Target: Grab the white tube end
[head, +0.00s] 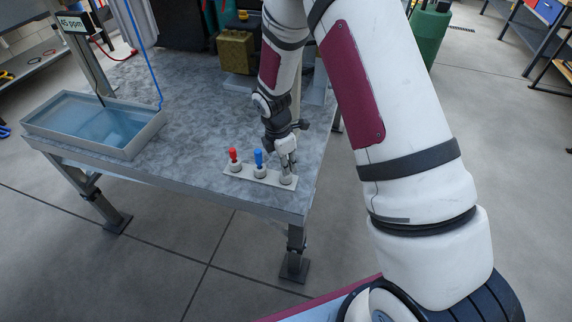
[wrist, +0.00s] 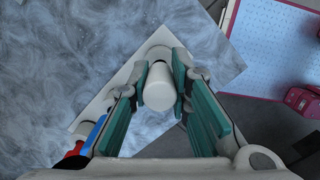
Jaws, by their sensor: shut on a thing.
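The white tube end (wrist: 159,88) stands in the right-hand holder of a pale strip (head: 246,174) on the table, as the head view shows. My gripper (head: 287,159) is over that holder and hides most of the tube end there. In the wrist view my gripper (wrist: 160,86) has its two teal-padded fingers on either side of the white tube end, shut on it. The blue tube end (head: 258,157) and the red tube end (head: 233,155) stand upright in the other holders to the left. Both are partly visible at the lower left of the wrist view.
The grey table (head: 190,130) is clear around the strip, whose right end is near the table's front corner. A water tank (head: 92,122) stands at the left with a blue hose (head: 141,50) above it. A gold box (head: 236,50) stands at the back.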

